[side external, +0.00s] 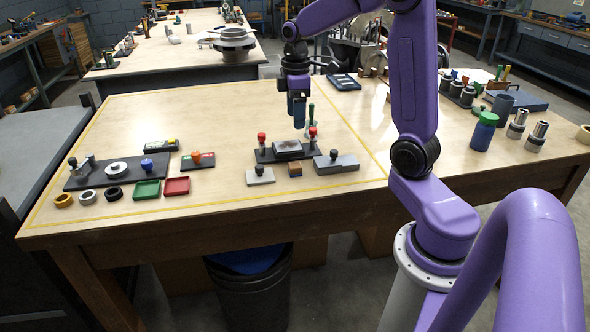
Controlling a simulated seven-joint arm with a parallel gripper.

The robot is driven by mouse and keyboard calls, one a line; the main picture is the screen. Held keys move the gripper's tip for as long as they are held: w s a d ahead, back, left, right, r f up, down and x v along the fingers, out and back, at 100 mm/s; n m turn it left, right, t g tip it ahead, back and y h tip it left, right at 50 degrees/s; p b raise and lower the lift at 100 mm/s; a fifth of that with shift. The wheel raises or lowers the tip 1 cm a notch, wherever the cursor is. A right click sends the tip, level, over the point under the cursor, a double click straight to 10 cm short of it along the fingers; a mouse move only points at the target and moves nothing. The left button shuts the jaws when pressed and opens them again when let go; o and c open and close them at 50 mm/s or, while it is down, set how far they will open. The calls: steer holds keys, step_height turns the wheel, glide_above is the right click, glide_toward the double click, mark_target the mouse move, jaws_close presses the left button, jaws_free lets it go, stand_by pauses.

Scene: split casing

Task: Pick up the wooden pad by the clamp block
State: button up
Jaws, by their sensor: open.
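A small brown wooden pad (295,170) lies on the table near its front edge. It sits between a light plate with a dark knob (260,176) on its left and a grey block with a dark knob (337,163) on its right. Behind it stands a dark fixture (267,156) with two red-knobbed posts and a grey block (288,149) in its middle. I cannot tell for sure which of these is the clamp block. My gripper (299,124) points down above and behind the fixture, open and apart from the pad. Its fingers are too small to make out clearly.
To the left are a dark base plate (100,181), green (147,189) and red (177,186) trays, and several rings. A green-capped bottle (484,132) and metal cylinders stand at the right. The table's left back area is clear.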

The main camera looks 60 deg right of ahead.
glide_above(295, 165)
steer(key=f, duration=0.9)
steer(key=shift+d+f, duration=0.25)
steer(key=shift+f, duration=0.05)
steer(key=shift+a+f, duration=0.15)
steer(key=shift+f, duration=2.55)
steer(key=c, duration=1.1)
